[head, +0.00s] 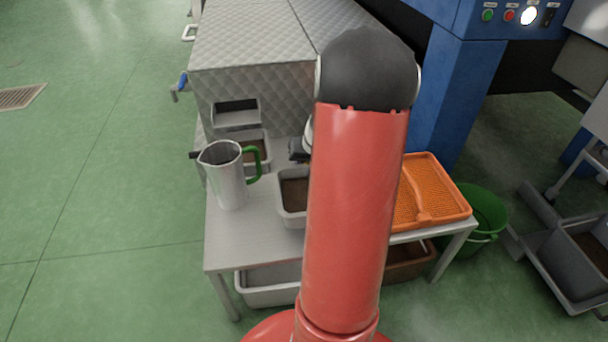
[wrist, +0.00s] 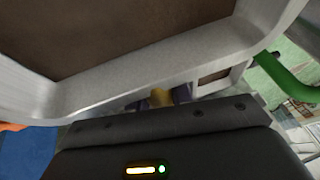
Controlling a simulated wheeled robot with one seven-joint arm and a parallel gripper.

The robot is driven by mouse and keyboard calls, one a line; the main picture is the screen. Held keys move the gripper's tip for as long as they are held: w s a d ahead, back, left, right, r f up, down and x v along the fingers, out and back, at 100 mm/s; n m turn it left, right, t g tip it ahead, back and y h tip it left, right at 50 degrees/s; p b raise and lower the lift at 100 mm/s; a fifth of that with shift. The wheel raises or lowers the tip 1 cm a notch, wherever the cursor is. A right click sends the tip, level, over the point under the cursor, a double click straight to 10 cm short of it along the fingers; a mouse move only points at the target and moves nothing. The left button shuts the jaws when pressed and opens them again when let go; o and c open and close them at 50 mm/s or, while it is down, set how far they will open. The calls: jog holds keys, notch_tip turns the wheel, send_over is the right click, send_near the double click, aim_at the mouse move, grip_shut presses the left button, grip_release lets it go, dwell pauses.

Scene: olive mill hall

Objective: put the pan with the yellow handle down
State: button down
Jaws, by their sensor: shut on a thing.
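The pan with the yellow handle (wrist: 90,105) fills the upper left of the wrist view, pale grey with brown stuff inside. My gripper (wrist: 158,98) is shut on its yellow handle (wrist: 160,96), which shows only as a small piece between the fingers. In the head view a grey pan (head: 284,208), which looks like the same one, is over the metal table (head: 235,245), partly hidden by my red arm. Its handle is hidden there. I cannot tell whether the pan touches the table or hangs just above it.
A metal jug with a green handle (head: 226,180) stands left of the pan. Another pan (head: 268,155) is under the machine's spout (head: 236,118). An orange tray (head: 450,205) lies at the table's right. The table's front left is clear. A green bucket (head: 490,215) stands on the floor.

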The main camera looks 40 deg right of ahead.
jog(key=shift+f+b, duration=0.35)
jog(key=shift+f, duration=1.75)
jog(key=c, duration=1.2)
grip_release()
jog(key=shift+c, duration=0.2)
